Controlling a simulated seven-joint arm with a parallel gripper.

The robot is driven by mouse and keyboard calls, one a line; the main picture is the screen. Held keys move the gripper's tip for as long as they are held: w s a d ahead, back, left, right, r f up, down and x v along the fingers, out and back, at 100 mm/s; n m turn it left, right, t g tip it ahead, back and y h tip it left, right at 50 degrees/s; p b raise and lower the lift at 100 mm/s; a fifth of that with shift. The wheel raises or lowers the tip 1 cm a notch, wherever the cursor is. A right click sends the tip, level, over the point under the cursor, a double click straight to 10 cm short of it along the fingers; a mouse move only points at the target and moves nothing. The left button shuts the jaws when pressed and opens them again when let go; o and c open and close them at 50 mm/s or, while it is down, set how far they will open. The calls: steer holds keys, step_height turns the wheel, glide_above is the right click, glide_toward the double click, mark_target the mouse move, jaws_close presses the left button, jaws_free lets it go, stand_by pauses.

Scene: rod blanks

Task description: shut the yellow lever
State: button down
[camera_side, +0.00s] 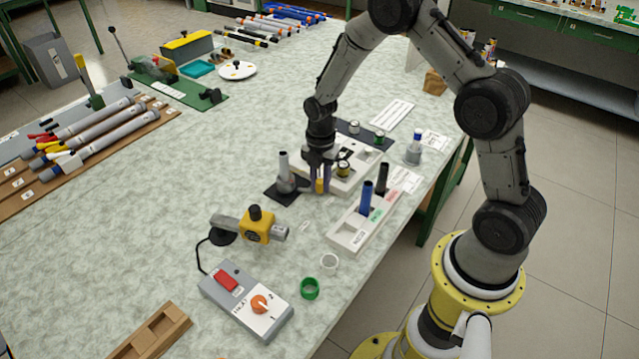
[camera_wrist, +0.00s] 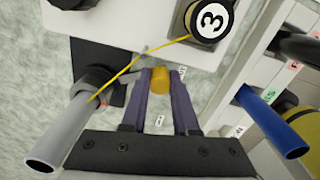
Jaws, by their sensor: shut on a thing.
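My gripper (camera_side: 320,188) is low over the middle of the table, its purple fingers shut on a small yellow cylinder (camera_wrist: 161,78). The cylinder also shows between the fingers in the side view (camera_side: 319,185). A grey tube (camera_wrist: 58,139) stands on a dark base (camera_side: 283,188) just left of the fingers. A thin yellow line (camera_wrist: 138,66) runs from near this tube to a disc marked 3 (camera_wrist: 209,20). Far from my gripper, a small yellow lever (camera_side: 46,146) lies among red and white ones at the left rod rack.
A white tray (camera_side: 349,238) holds a blue tube (camera_side: 366,197) and a black one right of my gripper. A yellow-bodied tool (camera_side: 257,229) and a grey switch box (camera_side: 246,303) lie in front. A green ring (camera_side: 310,288) is near the edge. The table's left middle is clear.

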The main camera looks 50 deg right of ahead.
mark_target(320, 180)
steer(key=shift+w+d+r, duration=0.1)
stand_by(0.3)
steer(key=c, duration=0.7)
jaws_free()
step_height(320, 180, up, 14)
steer(key=shift+f, duration=0.1)
